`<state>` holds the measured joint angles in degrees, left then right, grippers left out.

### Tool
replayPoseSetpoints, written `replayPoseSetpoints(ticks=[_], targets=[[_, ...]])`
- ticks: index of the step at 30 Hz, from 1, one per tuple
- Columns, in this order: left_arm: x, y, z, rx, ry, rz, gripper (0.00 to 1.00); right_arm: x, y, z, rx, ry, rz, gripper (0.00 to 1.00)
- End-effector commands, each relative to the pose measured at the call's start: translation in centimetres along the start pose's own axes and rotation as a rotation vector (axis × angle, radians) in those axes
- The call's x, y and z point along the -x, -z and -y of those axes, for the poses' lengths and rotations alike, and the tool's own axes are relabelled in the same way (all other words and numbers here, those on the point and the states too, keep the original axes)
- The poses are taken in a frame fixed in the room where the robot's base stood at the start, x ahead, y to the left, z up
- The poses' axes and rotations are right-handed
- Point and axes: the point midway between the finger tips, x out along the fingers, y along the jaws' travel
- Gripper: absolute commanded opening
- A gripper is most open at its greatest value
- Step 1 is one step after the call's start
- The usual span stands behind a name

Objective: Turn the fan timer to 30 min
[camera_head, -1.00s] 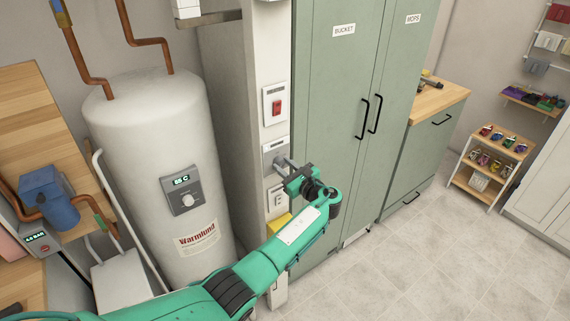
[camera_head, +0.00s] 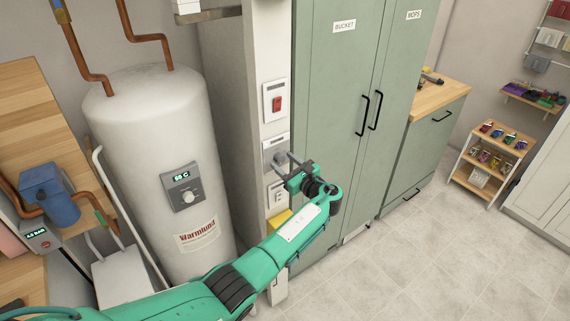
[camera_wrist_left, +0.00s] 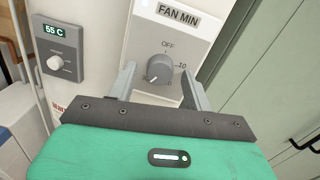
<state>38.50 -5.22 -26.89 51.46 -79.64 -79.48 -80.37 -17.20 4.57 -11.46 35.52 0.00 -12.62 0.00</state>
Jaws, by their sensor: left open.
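The fan timer is a grey round knob (camera_wrist_left: 160,68) on a white wall plate labelled FAN MIN. In the head view the plate (camera_head: 270,144) is on the white post, below a red switch. My left gripper (camera_wrist_left: 158,76) is open, one finger on each side of the knob; I cannot tell whether they touch it. It also shows at the plate in the head view (camera_head: 286,161). My right gripper is not in view.
A red switch (camera_head: 277,104) is above the timer and a socket plate (camera_head: 277,194) below. The white water heater (camera_head: 150,150) with its own dial (camera_head: 187,197) stands at the left. Green cabinets (camera_head: 335,100) stand close on the right.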

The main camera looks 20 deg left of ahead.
Motion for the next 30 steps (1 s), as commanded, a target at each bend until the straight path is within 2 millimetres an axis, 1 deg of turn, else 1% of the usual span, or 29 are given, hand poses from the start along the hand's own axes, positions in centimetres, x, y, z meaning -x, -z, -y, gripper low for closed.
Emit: replayPoseSetpoints(ticks=[5, 12, 15, 18, 21, 24, 30], targets=[[2.5, 0.5, 0.0, 0.002, 0.003, -0.003, 0.51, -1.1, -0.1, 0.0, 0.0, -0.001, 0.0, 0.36], [8.1, 0.6, 0.0, 0.002, 0.003, -0.003, 0.51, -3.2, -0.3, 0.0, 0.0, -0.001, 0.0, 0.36], [10.2, 0.5, 0.0, 0.001, 0.002, -0.003, 0.51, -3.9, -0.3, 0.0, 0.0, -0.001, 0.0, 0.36], [11.8, 0.4, 0.0, 0.001, 0.001, -0.003, 0.51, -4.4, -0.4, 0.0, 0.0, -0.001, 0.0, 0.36], [12.9, 0.3, 0.0, -0.001, 0.002, -0.002, 0.51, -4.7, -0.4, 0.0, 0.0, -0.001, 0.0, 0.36], [13.4, 0.2, 0.0, -0.002, 0.0, -0.001, 0.51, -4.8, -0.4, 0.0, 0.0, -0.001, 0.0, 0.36], [13.6, 0.1, 0.0, -0.002, -0.001, -0.001, 0.51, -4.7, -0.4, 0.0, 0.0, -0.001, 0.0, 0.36]])
